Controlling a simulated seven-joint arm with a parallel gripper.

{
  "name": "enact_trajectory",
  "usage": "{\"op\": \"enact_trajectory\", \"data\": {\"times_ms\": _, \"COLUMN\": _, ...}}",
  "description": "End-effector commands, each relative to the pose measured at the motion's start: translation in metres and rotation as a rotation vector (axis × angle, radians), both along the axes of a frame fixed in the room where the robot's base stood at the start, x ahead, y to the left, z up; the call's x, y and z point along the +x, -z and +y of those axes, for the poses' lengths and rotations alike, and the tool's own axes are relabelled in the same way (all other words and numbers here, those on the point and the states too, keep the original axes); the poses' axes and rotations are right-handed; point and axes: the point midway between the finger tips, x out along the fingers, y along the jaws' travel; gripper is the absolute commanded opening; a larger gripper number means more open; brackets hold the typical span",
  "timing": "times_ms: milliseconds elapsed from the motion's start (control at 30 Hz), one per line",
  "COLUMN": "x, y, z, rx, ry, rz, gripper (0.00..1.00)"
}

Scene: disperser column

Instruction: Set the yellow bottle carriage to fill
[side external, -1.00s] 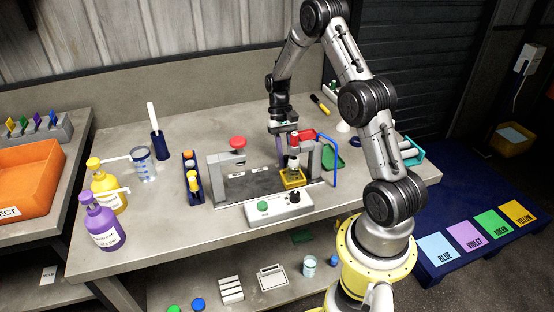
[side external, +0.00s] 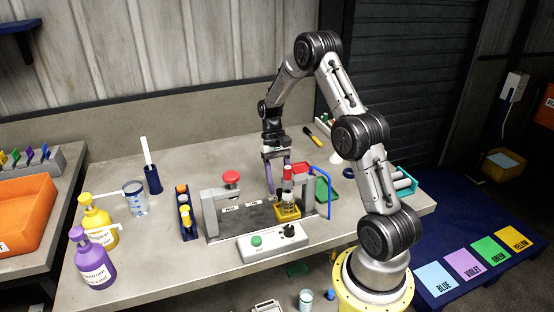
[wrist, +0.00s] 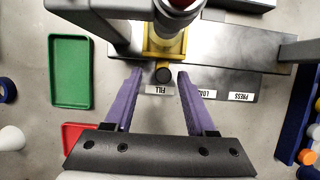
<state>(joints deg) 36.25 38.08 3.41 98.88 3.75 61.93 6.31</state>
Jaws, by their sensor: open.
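The yellow bottle carriage (side external: 288,213) sits at the right end of the dark track in the side view, under the red-topped fill station (side external: 287,170). In the wrist view the carriage (wrist: 165,50) stands in line with the FILL label (wrist: 160,90), with a dark round knob (wrist: 163,74) on its near side. A bottle in the carriage is mostly hidden. My gripper (side external: 276,189) is open behind the carriage. In the wrist view its purple fingertips (wrist: 160,70) lie on either side of the knob, apart from it. Their height relative to the knob is unclear.
The LOAD (wrist: 207,93) and PRESS (wrist: 241,97) labels follow along the track. A red-topped press (side external: 231,178) stands at its other end. A control box (side external: 272,243) is in front, a blue tube frame (side external: 322,190) and green tray (wrist: 69,71) beside it.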

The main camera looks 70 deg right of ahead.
Motion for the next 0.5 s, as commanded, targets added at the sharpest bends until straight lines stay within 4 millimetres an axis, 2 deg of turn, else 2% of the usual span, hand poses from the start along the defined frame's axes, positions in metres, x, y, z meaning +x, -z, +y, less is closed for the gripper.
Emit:
{"op": "enact_trajectory", "data": {"times_ms": 300, "x": 0.02, "y": -0.065, "z": -0.02, "rx": -0.004, "ry": 0.001, "rz": -0.005, "gripper": 0.56}}
{"op": "enact_trajectory", "data": {"times_ms": 500, "x": 0.028, "y": -0.094, "z": -0.028, "rx": -0.003, "ry": 0.001, "rz": -0.003, "gripper": 0.56}}
